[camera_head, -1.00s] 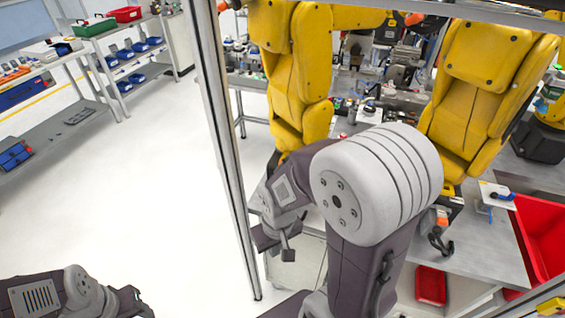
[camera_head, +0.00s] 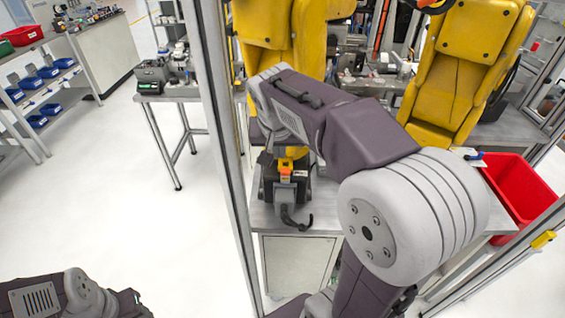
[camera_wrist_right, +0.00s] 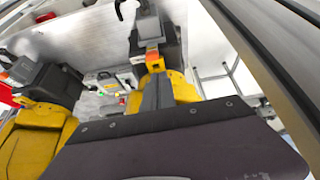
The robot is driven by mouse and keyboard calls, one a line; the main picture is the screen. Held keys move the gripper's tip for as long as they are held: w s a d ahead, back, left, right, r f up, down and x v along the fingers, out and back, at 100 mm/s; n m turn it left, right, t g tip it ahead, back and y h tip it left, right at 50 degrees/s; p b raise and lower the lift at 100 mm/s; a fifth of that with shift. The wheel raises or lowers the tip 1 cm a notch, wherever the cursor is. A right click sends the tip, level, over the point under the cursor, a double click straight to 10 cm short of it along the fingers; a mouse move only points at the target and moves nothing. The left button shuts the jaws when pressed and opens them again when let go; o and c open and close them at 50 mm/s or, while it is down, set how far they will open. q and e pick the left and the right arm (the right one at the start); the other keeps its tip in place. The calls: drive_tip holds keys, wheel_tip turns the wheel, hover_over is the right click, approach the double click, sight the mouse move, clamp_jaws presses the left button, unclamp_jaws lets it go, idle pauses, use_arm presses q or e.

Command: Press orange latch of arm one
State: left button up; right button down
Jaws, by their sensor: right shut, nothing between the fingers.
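Two yellow arms hang side by side in the head view, a left one (camera_head: 310,42) and a right one (camera_head: 462,80). An orange latch (camera_head: 286,172) shows on the dark tool (camera_head: 270,186) under the left one, above a black hook (camera_head: 297,222). The same latch (camera_wrist_right: 153,58) is in the wrist view. My right gripper (camera_wrist_right: 157,80) is shut and empty, its fingertips close to this latch; I cannot tell whether they touch. In the head view my forearm hides part of the left arm. My left gripper is out of view.
A metal frame post (camera_head: 222,150) stands left of the left yellow arm. A grey bench (camera_head: 325,205) lies under the tools, with a red bin (camera_head: 520,190) at right. A side table (camera_head: 170,95) and shelves with blue bins (camera_head: 40,75) stand at left. The white floor between is open.

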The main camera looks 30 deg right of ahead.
hover_over(285, 180)
wheel_tip(285, 180, down, 8)
drive_tip(key=shift+w+d+r+b, duration=0.1)
drive_tip(key=shift+d+r+b, duration=0.05)
drive_tip(key=shift+b, duration=0.3)
drive_tip(key=shift+w+f, duration=0.25)
drive_tip(key=shift+f, duration=0.1)
use_arm(q)
drive_tip(key=shift+s+d+f, duration=0.2)
drive_tip(key=shift+d+f, duration=0.05)
drive_tip(key=shift+f, duration=0.35)
use_arm(e)
drive_tip(key=shift+s+d, duration=0.1)
